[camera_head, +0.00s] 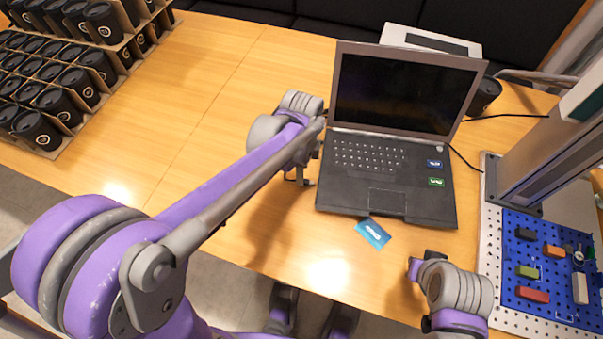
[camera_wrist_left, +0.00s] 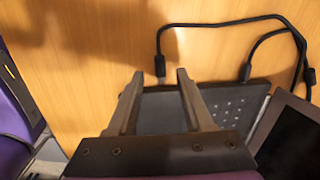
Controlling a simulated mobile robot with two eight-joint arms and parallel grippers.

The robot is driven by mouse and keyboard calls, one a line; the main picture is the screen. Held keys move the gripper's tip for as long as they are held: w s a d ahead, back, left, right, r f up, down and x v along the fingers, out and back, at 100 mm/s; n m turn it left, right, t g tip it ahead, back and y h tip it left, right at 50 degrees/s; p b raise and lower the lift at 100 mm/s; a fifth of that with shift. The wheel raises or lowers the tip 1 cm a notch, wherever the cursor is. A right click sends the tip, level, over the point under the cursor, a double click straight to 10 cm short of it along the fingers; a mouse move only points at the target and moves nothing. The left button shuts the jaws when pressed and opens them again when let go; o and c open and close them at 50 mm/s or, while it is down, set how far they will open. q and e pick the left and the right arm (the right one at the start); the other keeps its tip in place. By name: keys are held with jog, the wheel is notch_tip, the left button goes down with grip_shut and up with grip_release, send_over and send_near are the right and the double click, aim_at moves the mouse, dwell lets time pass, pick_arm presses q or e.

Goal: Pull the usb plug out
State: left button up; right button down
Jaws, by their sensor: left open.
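The black laptop (camera_head: 385,205) stands open on the wooden table. My left gripper (camera_head: 300,178) is at the laptop's left side in the head view. In the left wrist view its two fingers (camera_wrist_left: 160,77) are open. A black usb plug (camera_wrist_left: 160,68) on a cable sits at the laptop's edge (camera_wrist_left: 225,95), between the fingertips or just beyond them; I cannot tell whether they touch it. A second black plug (camera_wrist_left: 245,72) sits farther right along that edge. My right gripper (camera_head: 425,262) is near the table's front, right of centre; its jaws are unclear.
A blue card (camera_head: 373,232) lies in front of the laptop. A pegboard (camera_head: 490,250) with a blue panel and coloured blocks is at the right. A dark cup (camera_head: 484,96) stands behind the laptop. Racks of black cups (camera_head: 62,100) fill the far left. The table's left middle is clear.

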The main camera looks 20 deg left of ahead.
pick_arm(q)
notch_tip(320, 180, up, 7)
jog(key=shift+p, duration=0.45)
jog(key=s+a+r+n+t+p, duration=0.2)
jog(key=s+n+p, duration=0.1)
jog(key=s+n, duration=0.4)
jog(key=s+a+r+n+t+p, duration=0.2)
jog(key=s+n+t+p, duration=0.1)
jog(key=s+n, duration=0.4)
jog(key=shift+a+n+p, duration=0.4)
jog(key=shift+n+p, duration=0.35)
jog(key=shift+n, duration=0.45)
jog(key=shift+w+r, duration=0.15)
jog(key=shift+c, duration=0.4)
